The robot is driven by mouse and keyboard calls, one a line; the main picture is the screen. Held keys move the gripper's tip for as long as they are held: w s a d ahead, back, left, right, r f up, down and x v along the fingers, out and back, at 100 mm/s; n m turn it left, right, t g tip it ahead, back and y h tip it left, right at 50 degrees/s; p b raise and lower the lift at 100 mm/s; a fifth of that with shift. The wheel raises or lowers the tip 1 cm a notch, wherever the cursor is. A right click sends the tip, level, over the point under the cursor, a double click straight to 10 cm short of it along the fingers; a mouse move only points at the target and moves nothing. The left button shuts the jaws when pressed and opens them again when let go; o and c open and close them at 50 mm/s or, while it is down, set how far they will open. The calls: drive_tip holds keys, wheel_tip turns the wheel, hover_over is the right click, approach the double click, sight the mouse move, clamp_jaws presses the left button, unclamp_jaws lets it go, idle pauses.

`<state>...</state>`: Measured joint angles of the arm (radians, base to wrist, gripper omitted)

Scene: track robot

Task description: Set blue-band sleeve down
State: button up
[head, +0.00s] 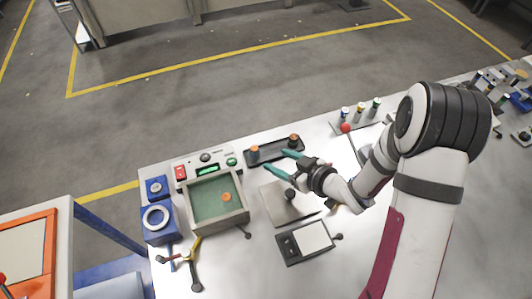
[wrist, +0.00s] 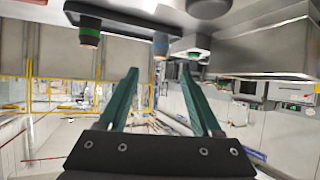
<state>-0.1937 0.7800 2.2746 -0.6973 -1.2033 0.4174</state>
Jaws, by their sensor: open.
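My gripper (head: 281,164) is open and empty, with teal fingers spread just in front of the dark tray (head: 274,151). It also shows in the wrist view (wrist: 160,70), which is upside down. The blue-band sleeve (wrist: 160,44) stands beyond the fingertips there, in line with the gap and apart from both fingers. It appears to be the orange-topped piece (head: 254,152) at the tray's left end; its band colour is unclear in the head view. A green-band piece (wrist: 89,36) stands nearer, seemingly the tray's right-end piece (head: 294,140).
A green-floored box (head: 242,217) and a control panel (head: 205,158) are left of the gripper. A plate with a dark knob (head: 290,195) lies beside it. A rack of banded pieces (head: 361,121) and a red ball (head: 345,128) are behind right.

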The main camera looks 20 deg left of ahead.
drive_tip(key=shift+v, duration=0.95)
drive_tip(key=w+d+r+m+t+h, duration=0.2)
drive_tip(key=w+d+r+m+h, duration=0.15)
drive_tip(key=d, duration=0.35)
drive_tip(key=w+d+r+m+t+h, duration=0.1)
drive_tip(key=w+d+r+m+h, duration=0.15)
drive_tip(key=d+h, duration=0.35)
drive_tip(key=s+d+r+m+h, duration=0.2)
drive_tip(key=s+d+m, duration=0.2)
drive_tip(key=d, duration=0.3)
drive_tip(key=s+r+m+g+y, duration=0.1)
drive_tip(key=s+r+m+g, duration=0.2)
drive_tip(key=s, duration=0.9)
drive_tip(key=s+a+r+m+g+y, duration=0.1)
drive_tip(key=s+r+m+g, duration=0.2)
drive_tip(key=s, duration=0.9)
drive_tip(key=m+g, duration=0.1)
drive_tip(key=m, duration=0.2)
drive_tip(key=shift+g, duration=0.4)
